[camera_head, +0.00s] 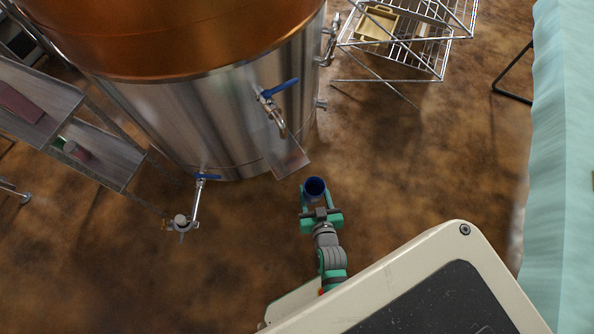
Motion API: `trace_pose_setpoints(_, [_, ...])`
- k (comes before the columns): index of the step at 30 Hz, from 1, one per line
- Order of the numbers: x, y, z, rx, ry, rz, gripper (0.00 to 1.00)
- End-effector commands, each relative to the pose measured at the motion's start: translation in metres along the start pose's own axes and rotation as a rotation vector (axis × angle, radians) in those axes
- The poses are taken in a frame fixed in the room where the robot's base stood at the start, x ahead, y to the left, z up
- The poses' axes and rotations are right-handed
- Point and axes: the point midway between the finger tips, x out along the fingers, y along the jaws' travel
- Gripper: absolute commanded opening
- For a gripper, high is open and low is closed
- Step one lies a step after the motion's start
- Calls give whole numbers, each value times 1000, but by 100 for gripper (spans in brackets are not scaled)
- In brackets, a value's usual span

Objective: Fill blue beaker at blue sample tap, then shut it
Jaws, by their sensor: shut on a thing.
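The blue beaker (315,186) is upright, its round mouth facing up, between the fingers of my gripper (315,196). My gripper is shut on it. The beaker looks empty and dark inside, though its bottom is hard to see. A tap with a blue lever and a curved metal spout (279,122) sticks out of the big steel tank. The beaker is below and right of this spout in the picture, not under it. A second blue-handled valve (207,177) sits low on the tank, with a pipe. I cannot tell either valve's setting for certain.
The copper-topped steel tank (190,125) fills the upper left. A slanted metal plate (288,160) juts out under the spout, close to the beaker. Shelves (100,155) stand at left, a wire rack (410,45) at upper right.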

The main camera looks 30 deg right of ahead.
Motion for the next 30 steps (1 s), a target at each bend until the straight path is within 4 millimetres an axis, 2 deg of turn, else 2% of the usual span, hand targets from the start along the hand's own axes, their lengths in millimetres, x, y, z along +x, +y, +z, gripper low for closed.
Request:
trace_pose_setpoints(4, [-2, 6, -2, -5, 3, 0, 23])
trace_pose_setpoints(8, [6, 3, -4, -3, 6, 1, 23])
trace_pose_setpoints(30, [82, -27, -10, -4, 5, 2, 23])
